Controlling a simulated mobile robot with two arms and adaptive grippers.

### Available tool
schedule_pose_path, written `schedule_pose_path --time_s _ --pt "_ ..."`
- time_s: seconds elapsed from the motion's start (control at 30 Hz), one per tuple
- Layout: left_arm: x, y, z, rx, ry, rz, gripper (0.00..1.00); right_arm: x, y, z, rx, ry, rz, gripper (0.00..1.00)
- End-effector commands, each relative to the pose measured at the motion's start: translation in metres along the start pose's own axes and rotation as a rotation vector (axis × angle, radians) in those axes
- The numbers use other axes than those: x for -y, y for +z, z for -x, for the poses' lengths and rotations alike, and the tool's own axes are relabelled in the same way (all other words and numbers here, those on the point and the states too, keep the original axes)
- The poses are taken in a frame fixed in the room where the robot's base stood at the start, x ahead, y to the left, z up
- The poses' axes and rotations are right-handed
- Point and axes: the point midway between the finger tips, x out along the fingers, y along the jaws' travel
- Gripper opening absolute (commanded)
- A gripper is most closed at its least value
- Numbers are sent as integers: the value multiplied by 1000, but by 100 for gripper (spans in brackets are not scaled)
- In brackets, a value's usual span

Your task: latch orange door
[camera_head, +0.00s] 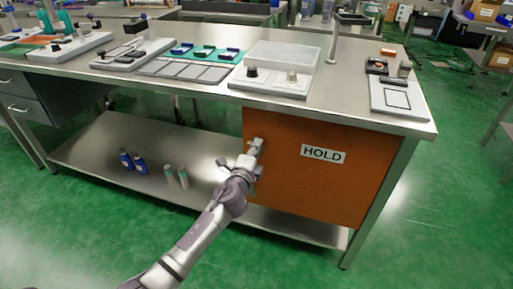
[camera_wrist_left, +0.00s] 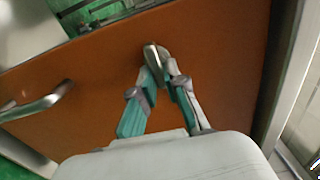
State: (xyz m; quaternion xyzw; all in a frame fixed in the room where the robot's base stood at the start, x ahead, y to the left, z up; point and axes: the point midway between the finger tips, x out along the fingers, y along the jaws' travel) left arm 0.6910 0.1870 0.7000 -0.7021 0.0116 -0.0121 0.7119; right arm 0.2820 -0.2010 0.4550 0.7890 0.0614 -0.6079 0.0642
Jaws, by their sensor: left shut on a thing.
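The orange door (camera_head: 320,185) fills the right part of the bench's underside and carries a HOLD label (camera_head: 323,154). Its face looks about level with the bench front; I cannot tell whether it is fully closed. My left gripper (camera_head: 257,145) is at the door's upper left edge. In the left wrist view, my left gripper (camera_wrist_left: 164,68) has its fingertips closed around a small silver latch piece (camera_wrist_left: 154,49) on the orange door (camera_wrist_left: 220,60). A silver bar handle (camera_wrist_left: 38,105) is on the door, apart from the fingers. The right gripper is not in view.
The steel bench top (camera_head: 345,90) above holds trays and fixtures, including a clear-lidded box (camera_head: 283,57). Blue bottles (camera_head: 132,161) and pale bottles (camera_head: 176,177) stand on the lower shelf (camera_head: 90,150), left of the arm. Green floor is clear in front.

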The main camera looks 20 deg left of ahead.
Motion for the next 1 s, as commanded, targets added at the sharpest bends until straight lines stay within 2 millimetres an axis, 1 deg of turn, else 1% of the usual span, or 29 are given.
schedule_pose_path --time_s 0.17,0.2,0.27,0.3,0.33,0.57,0.67,0.77,0.87,1.0 --pt "-1 -1 0 -2 1 -4 0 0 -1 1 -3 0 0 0" --pt "-1 -1 0 -2 1 -4 19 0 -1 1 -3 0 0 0" --pt "-1 -1 0 -2 1 -3 29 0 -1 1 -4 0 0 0" --pt "-1 -1 0 -2 1 -3 36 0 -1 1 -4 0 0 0" --pt "-1 -1 0 -1 1 -3 38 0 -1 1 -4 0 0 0" --pt "0 0 0 -1 1 -1 38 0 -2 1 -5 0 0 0" --pt "-1 0 3 0 1 -1 38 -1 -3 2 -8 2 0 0" --pt "-2 0 14 0 1 -2 38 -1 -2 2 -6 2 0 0" --pt "-2 0 32 -2 2 -2 38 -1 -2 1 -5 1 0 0" --pt "-2 0 64 -3 3 -1 38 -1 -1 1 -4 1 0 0"
